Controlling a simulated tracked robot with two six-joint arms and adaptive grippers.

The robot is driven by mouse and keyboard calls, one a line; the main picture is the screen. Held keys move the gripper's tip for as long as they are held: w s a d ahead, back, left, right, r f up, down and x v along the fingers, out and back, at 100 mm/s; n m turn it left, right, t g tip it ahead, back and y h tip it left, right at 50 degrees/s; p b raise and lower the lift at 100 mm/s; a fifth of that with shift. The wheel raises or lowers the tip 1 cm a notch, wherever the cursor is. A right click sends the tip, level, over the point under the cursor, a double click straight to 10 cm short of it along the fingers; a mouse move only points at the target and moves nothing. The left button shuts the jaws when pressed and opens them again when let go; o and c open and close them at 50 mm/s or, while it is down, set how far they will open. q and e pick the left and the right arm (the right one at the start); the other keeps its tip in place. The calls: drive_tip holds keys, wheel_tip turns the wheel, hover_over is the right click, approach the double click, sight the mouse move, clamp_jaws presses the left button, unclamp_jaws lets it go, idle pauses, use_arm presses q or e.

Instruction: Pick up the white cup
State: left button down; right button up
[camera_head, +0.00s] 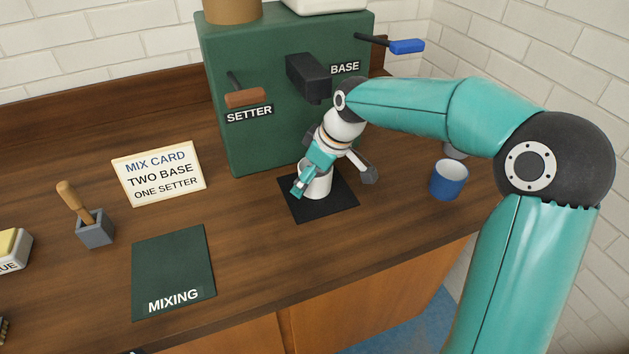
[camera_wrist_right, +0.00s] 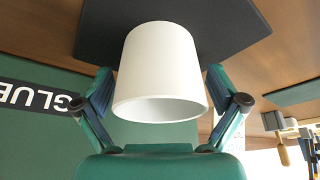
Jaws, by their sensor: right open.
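The white cup (camera_head: 318,182) stands on a black mat (camera_head: 334,206) in front of the green dispenser. In the right wrist view the white cup (camera_wrist_right: 160,75) fills the middle, between the two fingers. My right gripper (camera_head: 322,180) reaches down to the cup with its fingers spread on either side. In the right wrist view my right gripper (camera_wrist_right: 164,98) is open, and a small gap seems to show at the fingers; contact is hard to tell. Part of the cup is hidden behind a finger in the head view. My left gripper is not in view.
The green dispenser (camera_head: 260,145) with setter and base levers stands behind. A blue cup (camera_head: 449,180) stands to the right, near my right arm. A mix card (camera_head: 158,173), a green mixing mat (camera_head: 174,272) and a grey holder (camera_head: 95,229) are on the left. The counter between is clear.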

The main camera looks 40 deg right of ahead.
drive_tip(key=c, duration=1.5)
drive_tip(key=shift+s+r, duration=0.1)
drive_tip(key=shift+r, duration=0.05)
